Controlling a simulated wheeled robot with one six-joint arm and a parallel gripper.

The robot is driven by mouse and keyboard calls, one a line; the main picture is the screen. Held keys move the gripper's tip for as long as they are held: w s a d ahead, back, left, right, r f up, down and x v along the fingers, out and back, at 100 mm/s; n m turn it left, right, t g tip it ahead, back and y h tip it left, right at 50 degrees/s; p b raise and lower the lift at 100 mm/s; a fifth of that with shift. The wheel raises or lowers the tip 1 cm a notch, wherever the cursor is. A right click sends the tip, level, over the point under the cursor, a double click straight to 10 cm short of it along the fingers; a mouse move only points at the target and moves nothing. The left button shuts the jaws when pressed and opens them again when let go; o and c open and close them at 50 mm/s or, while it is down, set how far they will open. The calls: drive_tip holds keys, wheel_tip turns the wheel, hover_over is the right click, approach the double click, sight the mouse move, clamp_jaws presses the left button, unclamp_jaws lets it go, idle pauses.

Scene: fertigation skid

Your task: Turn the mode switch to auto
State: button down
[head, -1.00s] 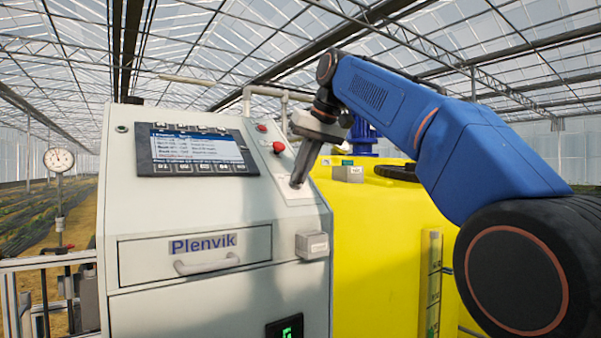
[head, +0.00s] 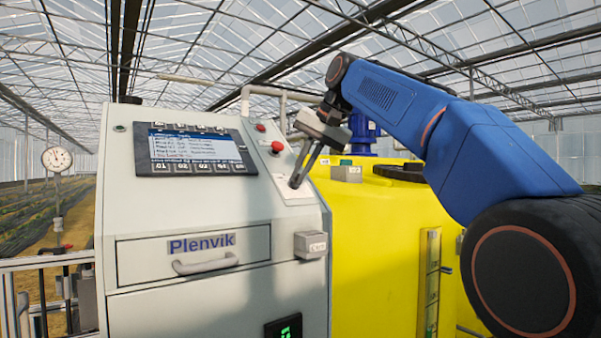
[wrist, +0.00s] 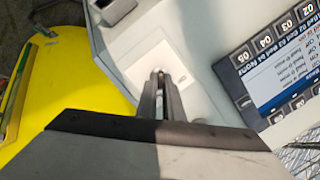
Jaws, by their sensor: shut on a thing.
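My gripper (head: 296,182) reaches down to the sloped right part of the grey cabinet's (head: 200,215) top panel. Its fingers are shut on the mode switch (wrist: 157,72), a small part that is mostly hidden between the fingertips. The wrist view also shows my gripper (wrist: 159,78) over the white switch plate (wrist: 150,60). In the head view the switch plate (head: 281,189) shows around the fingertips. A small mark is printed on the plate, too small to read. The setting of the switch cannot be told.
A red button (head: 277,147) and a smaller red lamp (head: 261,127) sit up the panel from my gripper. A screen with keys (head: 196,152) lies to the left. A yellow tank (head: 375,230) stands to the right. A small grey box (head: 310,245) juts from the cabinet front.

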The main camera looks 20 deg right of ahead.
idle(0.3)
drive_tip(key=c, duration=1.9)
unclamp_jaws()
